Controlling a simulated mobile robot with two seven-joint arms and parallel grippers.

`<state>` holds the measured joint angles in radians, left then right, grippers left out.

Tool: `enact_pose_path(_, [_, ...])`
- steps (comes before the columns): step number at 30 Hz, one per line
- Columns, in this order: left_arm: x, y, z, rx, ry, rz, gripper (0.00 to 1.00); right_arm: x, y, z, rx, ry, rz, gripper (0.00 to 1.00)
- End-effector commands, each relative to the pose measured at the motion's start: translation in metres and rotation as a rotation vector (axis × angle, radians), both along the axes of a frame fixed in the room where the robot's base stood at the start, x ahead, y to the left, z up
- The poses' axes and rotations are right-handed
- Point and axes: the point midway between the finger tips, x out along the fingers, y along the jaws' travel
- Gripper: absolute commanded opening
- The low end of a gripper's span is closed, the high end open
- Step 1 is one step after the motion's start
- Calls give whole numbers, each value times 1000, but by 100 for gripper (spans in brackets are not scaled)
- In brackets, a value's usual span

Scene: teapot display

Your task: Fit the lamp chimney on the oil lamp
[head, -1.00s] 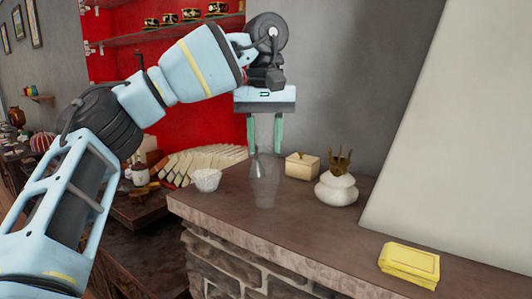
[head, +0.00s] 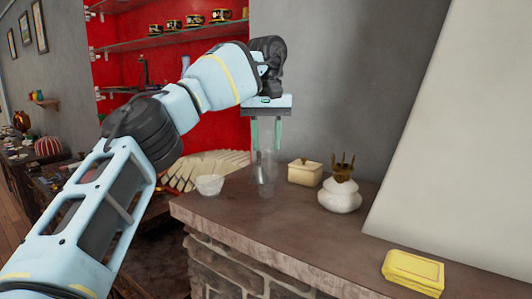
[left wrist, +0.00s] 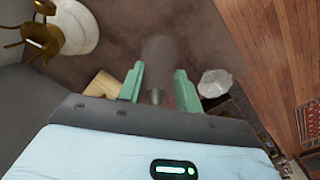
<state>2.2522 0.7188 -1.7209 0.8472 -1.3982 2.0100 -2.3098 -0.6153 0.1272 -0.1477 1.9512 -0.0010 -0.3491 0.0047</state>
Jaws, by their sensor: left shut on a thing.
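The oil lamp (head: 339,198) stands upright on the stone-edged counter, with a white round body and a brass burner (head: 343,167) with prongs on top. It also shows at the upper left of the left wrist view (left wrist: 78,28). The clear glass lamp chimney (head: 264,176) is upright, left of the lamp and apart from it. My left gripper (head: 266,148) points down and is shut on the chimney's upper part. Whether the chimney's lower end clears the counter is hard to tell. In the left wrist view the chimney (left wrist: 157,50) shows faintly between the green fingers (left wrist: 160,70). My right gripper is out of view.
A cream lidded box (head: 305,174) stands between chimney and lamp, farther back. A white cut-glass bowl (head: 210,186) is left of the chimney, near the counter's (head: 265,222) left end. The counter's front middle is clear.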

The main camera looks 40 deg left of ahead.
Motion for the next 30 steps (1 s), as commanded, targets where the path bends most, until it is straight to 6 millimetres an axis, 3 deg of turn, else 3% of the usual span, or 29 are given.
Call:
enact_pose_path(9, [-1,0,-31,-1,2,0,0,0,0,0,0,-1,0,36])
enact_pose_path(23, [-1,0,-36,0,0,1,0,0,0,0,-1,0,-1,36])
enact_pose_path(24, [0,0,-36,0,0,1,38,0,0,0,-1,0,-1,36])
enact_pose_path(28, [0,0,-36,0,0,1,56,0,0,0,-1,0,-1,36])
enact_pose_path(30, [0,0,-36,0,0,1,57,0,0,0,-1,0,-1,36])
